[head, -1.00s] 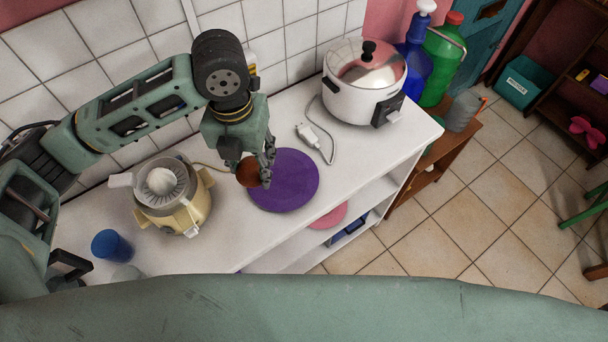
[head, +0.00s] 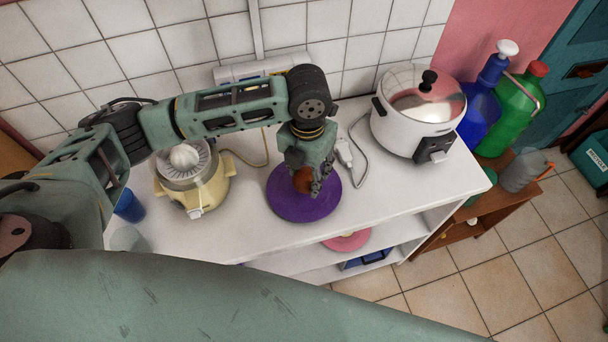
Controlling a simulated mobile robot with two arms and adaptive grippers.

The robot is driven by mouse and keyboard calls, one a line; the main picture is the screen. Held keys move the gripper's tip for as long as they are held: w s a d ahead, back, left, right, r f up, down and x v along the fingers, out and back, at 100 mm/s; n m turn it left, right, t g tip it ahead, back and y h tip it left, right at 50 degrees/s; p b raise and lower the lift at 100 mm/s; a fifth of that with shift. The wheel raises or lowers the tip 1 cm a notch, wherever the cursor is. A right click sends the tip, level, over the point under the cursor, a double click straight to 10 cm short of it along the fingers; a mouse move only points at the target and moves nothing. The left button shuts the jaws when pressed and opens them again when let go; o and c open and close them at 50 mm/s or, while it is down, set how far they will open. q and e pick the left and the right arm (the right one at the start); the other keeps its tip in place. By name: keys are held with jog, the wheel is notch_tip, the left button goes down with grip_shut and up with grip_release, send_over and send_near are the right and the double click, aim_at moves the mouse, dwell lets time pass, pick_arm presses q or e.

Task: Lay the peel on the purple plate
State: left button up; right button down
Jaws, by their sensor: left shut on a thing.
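The purple plate (head: 302,207) lies flat on the white shelf top, between the juicer and the rice cooker. My left gripper (head: 308,185) is over the plate, pointing down, and is shut on the orange-brown peel (head: 302,178). The peel is partly hidden by the fingers, and I cannot tell whether it touches the plate. My right gripper is not in view.
A cream juicer (head: 192,178) stands left of the plate, with a blue cup (head: 129,206) beside it. A white rice cooker (head: 417,112) and its cord plug (head: 344,152) are to the right. A pink plate (head: 349,241) sits on the shelf below. Bottles (head: 511,110) stand far right.

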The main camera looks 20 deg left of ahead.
aim_at(304, 179)
pick_arm(q)
jog(key=shift+w+a+f, duration=0.35)
jog(key=shift+a+f, duration=0.05)
jog(key=shift+a, duration=0.05)
notch_tip(304, 179, down, 3)
jog(key=shift+f+p, duration=0.15)
jog(key=shift+p, duration=0.55)
jog(key=shift+f, duration=0.35)
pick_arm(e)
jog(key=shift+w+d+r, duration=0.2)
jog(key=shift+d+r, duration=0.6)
pick_arm(q)
jog(key=shift+f, duration=0.1)
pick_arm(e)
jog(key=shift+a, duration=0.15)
pick_arm(q)
jog(key=o, duration=1.1)
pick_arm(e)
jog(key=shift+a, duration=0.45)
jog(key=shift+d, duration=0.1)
